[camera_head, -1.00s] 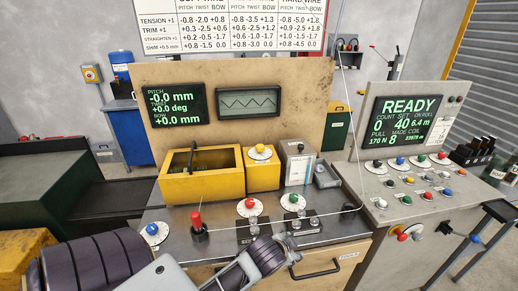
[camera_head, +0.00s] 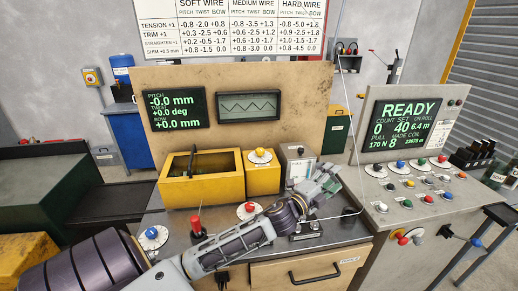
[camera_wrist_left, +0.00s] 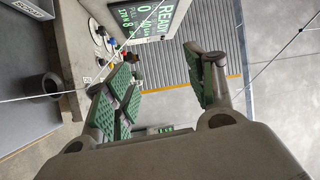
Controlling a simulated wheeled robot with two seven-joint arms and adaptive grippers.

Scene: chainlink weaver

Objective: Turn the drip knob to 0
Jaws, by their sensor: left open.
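No label reading drip is legible, so I cannot tell which knob is the drip knob. On the bench are dial knobs: a blue one (camera_head: 151,233) at the left, a yellow one (camera_head: 260,153) on a yellow box, and a red one (camera_head: 249,208). My left gripper (camera_head: 326,181) is open and empty above the bench's right part, left of the console. Its spread green-padded fingers (camera_wrist_left: 165,85) show in the left wrist view. My right gripper is not in view.
A red-handled lever (camera_head: 196,226) stands on the bench. A yellow open box (camera_head: 200,188) sits behind it. A thin wire rises beside my left gripper. The console screen (camera_head: 413,123) reads READY. Several small coloured buttons lie below the console dials.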

